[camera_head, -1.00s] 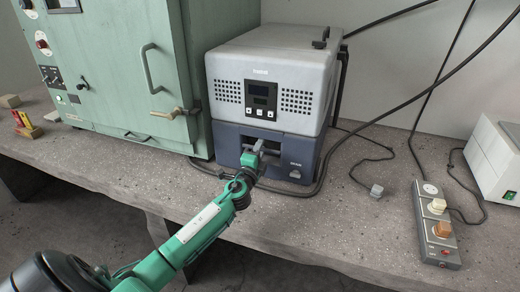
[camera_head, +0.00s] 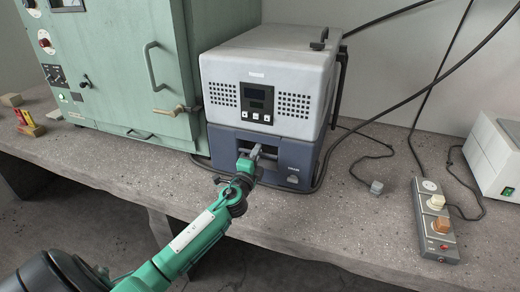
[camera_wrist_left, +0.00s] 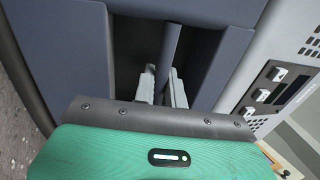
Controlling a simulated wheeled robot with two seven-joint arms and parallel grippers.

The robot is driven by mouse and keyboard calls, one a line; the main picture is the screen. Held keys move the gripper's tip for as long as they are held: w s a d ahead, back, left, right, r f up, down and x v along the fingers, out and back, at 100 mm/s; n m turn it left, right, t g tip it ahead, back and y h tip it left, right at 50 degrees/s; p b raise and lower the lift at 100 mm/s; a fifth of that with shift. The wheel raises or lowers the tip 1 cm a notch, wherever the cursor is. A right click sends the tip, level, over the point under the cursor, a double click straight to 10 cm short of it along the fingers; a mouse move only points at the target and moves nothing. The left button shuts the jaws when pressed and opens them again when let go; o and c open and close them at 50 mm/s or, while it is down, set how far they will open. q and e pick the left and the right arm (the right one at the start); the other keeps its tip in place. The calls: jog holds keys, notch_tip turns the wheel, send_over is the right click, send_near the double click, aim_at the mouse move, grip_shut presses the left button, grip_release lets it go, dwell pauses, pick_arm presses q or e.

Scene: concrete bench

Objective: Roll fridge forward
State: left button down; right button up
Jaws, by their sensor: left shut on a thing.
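The fridge (camera_head: 262,75) is a boxy unit with a light grey upper body and a dark blue-grey lower front. It stands upright on the concrete bench, its small display panel facing me. A recess in its lower front holds a bar handle, which shows in the left wrist view (camera_wrist_left: 170,48). My left gripper (camera_head: 255,153) reaches into this recess. In the left wrist view my left gripper (camera_wrist_left: 163,86) has its two fingers shut on the bar handle. The underside of the fridge is hidden. My right gripper is not in view.
A green cabinet (camera_head: 115,60) stands close on the left of the fridge. A black cable runs along the fridge's base. A power strip (camera_head: 436,220) and a white box (camera_head: 492,155) are on the right. The bench (camera_head: 330,222) is bare in front, up to its edge.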

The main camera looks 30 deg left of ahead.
pick_arm(q)
jog(key=r+v, duration=0.2)
jog(key=v, duration=0.9)
jog(key=shift+s+f, duration=0.2)
jog(key=shift+f, duration=0.05)
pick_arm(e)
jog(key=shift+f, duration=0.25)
pick_arm(q)
jog(key=shift+d, duration=0.15)
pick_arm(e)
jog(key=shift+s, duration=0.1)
pick_arm(q)
jog(key=c, duration=1.6)
grip_release()
jog(key=shift+s, duration=0.1)
jog(key=shift+o, duration=0.2)
jog(key=shift+s+r, duration=0.1)
jog(key=shift+r, duration=0.1)
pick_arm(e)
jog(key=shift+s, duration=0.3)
